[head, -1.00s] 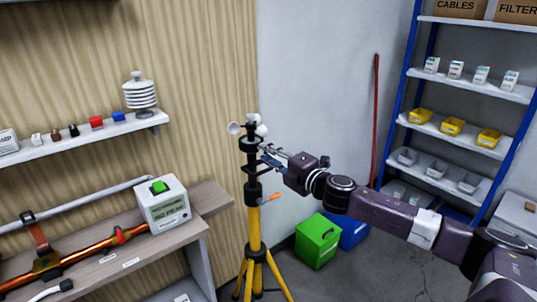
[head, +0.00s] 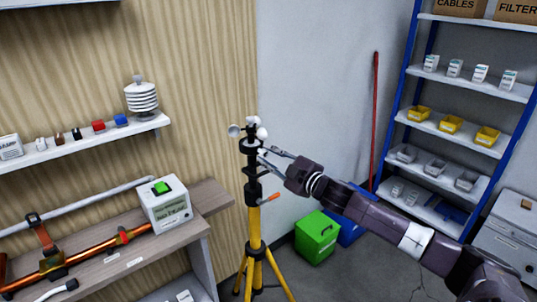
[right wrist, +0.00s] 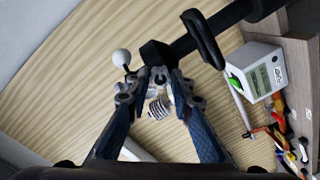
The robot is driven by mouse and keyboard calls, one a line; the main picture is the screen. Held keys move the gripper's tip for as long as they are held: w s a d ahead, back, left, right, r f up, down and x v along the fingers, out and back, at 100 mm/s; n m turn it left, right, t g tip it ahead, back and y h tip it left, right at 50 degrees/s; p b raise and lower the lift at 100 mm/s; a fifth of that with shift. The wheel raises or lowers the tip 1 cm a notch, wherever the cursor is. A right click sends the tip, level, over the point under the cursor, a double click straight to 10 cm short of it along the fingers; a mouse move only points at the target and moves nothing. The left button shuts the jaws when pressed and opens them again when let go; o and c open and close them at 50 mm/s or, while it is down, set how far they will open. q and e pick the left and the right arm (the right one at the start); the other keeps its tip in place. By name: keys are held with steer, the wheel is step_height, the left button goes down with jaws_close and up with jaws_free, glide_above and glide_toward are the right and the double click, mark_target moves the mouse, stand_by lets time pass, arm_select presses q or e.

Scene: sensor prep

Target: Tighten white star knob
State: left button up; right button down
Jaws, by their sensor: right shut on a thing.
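A yellow tripod (head: 254,222) with a black mast stands in the middle of the head view, with a white-cupped anemometer (head: 257,127) on top. The white star knob (head: 262,153) shows as a small pale patch at the mast's side, mostly hidden by the fingers. My right gripper (head: 266,156) reaches in from the right and is shut on it. In the right wrist view the two fingers (right wrist: 158,78) close in on a small pale part beside the black mast (right wrist: 185,48); the knob's shape is hard to make out. My left gripper is out of view.
A wall shelf (head: 75,148) with small parts and a bench (head: 125,247) with a white-and-green device (head: 165,203) are left of the tripod. A green box (head: 316,240) stands on the floor behind my arm. A blue-framed rack (head: 403,100) is at the right.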

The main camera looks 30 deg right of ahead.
steer(key=shift+m, duration=0.3)
steer(key=c, duration=1.7)
jaws_free()
steer(key=shift+s, duration=0.15)
steer(key=shift+s+d+f, duration=0.1)
steer(key=shift+s+f, duration=0.05)
steer(key=shift+s, duration=0.5)
steer(key=shift+s+d+r, duration=0.1)
steer(key=shift+s+d, duration=0.05)
steer(key=shift+s, duration=1.6)
steer(key=shift+s+d+r, duration=0.1)
steer(key=shift+s+d, duration=0.1)
steer(key=shift+s, duration=1.5)
steer(key=shift+s+d+r, duration=0.1)
steer(key=shift+s+d, duration=0.05)
steer(key=shift+s, duration=1.6)
